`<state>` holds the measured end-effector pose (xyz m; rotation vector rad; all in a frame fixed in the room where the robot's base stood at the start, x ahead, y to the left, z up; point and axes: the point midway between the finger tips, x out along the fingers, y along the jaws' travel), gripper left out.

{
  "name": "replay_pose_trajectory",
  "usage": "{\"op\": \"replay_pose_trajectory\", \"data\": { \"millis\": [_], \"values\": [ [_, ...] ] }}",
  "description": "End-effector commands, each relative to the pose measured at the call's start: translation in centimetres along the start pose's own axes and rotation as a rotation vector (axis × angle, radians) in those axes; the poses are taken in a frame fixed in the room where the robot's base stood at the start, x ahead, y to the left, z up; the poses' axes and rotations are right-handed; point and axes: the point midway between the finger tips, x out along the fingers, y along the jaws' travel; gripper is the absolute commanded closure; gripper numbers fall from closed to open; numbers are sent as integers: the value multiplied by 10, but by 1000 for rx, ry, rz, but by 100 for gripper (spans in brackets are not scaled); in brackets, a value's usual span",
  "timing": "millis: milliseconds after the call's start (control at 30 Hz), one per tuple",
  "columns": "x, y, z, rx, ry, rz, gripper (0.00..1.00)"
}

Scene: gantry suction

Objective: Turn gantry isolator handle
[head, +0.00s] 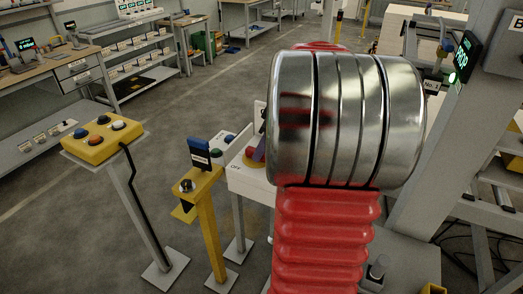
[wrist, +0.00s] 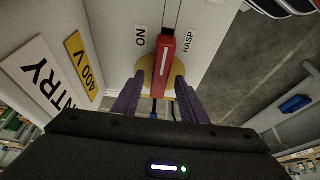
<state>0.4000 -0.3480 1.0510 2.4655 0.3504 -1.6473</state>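The isolator handle (wrist: 165,62) is a red bar with a white stripe, on a yellow round plate (wrist: 146,66), in the wrist view. It lies lengthwise up the picture, between the ON label (wrist: 141,37) and the HASP label (wrist: 188,41). My gripper (wrist: 160,84) has two purple fingers, one on each side of the handle's near end. Yellow shows between fingers and bar, so they look open; contact is not clear. In the head view, the isolator box (head: 246,183) is pale, with an OFF label; my arm hides most of its right side and the handle.
A yellow post (head: 205,225) with a blue-topped device stands left of the box. Further left is a yellow button box (head: 103,137) on a stand. A grey gantry frame (head: 435,150) stands at right. Bare floor (head: 60,235) lies at front left.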

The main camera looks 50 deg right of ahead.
Motion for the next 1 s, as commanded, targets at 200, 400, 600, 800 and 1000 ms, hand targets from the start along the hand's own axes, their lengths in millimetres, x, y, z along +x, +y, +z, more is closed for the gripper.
{"op": "replay_pose_trajectory", "data": {
  "millis": [200,400,600,800,1000],
  "values": [
    [10,0,0,0,0,0,61],
    [10,0,0,-1,0,0,61],
    [10,0,0,-1,0,0,74],
    [10,0,0,-1,0,0,88],
    [10,0,0,-1,0,0,100]
  ]
}}
